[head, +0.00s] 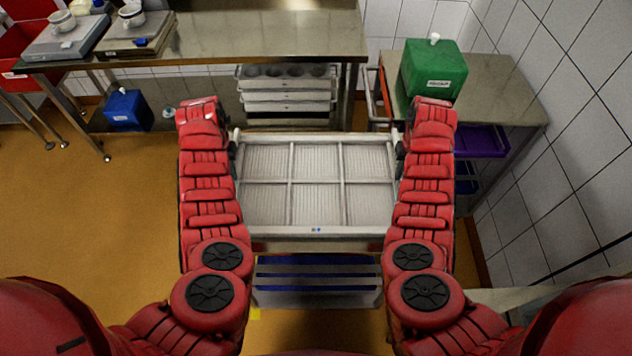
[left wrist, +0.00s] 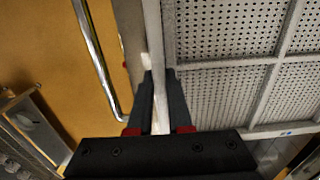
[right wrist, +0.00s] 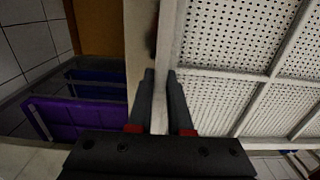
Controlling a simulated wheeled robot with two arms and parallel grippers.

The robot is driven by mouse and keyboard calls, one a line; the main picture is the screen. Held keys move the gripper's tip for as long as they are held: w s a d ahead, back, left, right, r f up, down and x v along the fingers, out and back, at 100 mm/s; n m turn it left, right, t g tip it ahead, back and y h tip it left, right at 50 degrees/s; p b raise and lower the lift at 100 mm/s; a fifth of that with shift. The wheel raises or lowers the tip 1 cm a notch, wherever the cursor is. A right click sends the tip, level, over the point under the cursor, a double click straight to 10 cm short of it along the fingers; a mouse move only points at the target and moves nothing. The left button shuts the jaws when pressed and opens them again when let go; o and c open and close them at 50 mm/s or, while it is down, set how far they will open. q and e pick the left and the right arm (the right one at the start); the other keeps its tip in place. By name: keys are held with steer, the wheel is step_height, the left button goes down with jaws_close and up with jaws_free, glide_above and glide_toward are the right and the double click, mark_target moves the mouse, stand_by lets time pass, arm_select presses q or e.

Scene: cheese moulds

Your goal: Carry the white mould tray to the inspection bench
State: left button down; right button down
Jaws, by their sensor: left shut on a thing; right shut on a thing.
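The white mould tray (head: 317,232) is level in front of me in the head view, with six perforated compartments that look empty. My left gripper (head: 235,160) is shut on its left side wall; the left wrist view shows the fingers (left wrist: 158,85) astride the rim. My right gripper (head: 399,160) is shut on the right side wall, its fingers (right wrist: 160,85) also astride the rim. I cannot tell whether the tray rests on anything. A long steel bench (head: 265,40) and a smaller side bench (head: 500,85) stand beyond; neither is visibly marked as the inspection bench.
A green box (head: 432,70) stands on the side bench, with a purple crate (head: 480,142) below. Scales (head: 135,35) stand on the long bench, stacked white trays (head: 287,100) under it. Blue crates (head: 315,280) sit below my tray. Open floor (head: 90,220) lies left.

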arm_select(q)
steer(key=shift+r, duration=0.15)
arm_select(e)
steer(key=shift+r, duration=0.2)
